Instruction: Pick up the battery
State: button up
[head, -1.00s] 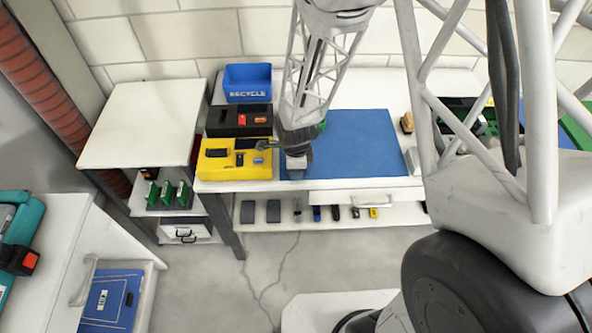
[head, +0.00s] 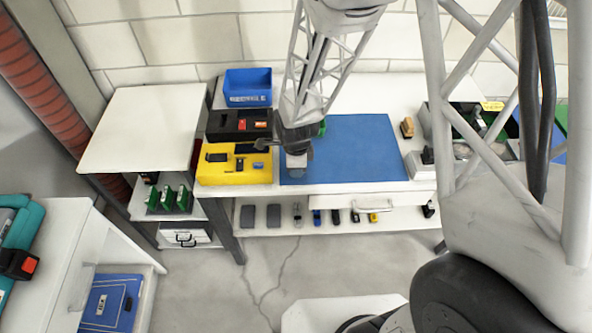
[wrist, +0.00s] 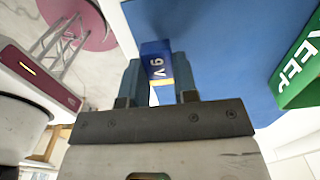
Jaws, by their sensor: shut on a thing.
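The battery (wrist: 158,62) is a small blue block marked 9V with a yellow band, in the wrist view. My gripper (wrist: 160,75) is shut on it, one finger on each side. In the head view my gripper (head: 296,160) is over the left front part of the blue mat (head: 360,150), beside the yellow tray. The battery cannot be made out clearly in the head view.
A yellow tray (head: 215,175), a black tray (head: 225,133) and a blue bin (head: 247,74) stand left of the mat. A green KEEP bin (wrist: 300,65) shows at right in the wrist view, partly hidden behind my arm in the head view. Several small items lie on the lower shelf (head: 270,228).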

jog(key=s+d+r, duration=0.1)
jog(key=s+d, duration=0.1)
jog(key=s, duration=0.5)
jog(key=s+d+r, duration=0.1)
jog(key=s+d, duration=0.1)
jog(key=s, duration=0.6)
jog(key=shift+s+d, duration=0.15)
jog(key=shift+d, duration=0.2)
jog(key=shift+r, duration=0.1)
jog(key=shift+a, duration=0.1)
jog(key=w+a+r, duration=0.2)
jog(key=w+a, duration=0.1)
jog(key=a, duration=0.6)
jog(key=w+a+r, duration=0.3)
jog(key=a, duration=0.6)
jog(key=shift+w+a+r, duration=0.25)
jog(key=shift+r, duration=0.05)
jog(key=shift+w+a, duration=0.1)
jog(key=w+a, duration=0.3)
jog(key=w, duration=0.1)
jog(key=w+a+f, duration=0.1)
jog(key=w+a, duration=0.2)
jog(key=w, duration=0.1)
jog(key=w+a, duration=0.3)
jog(key=w, duration=0.2)
jog(key=shift+f, duration=0.25)
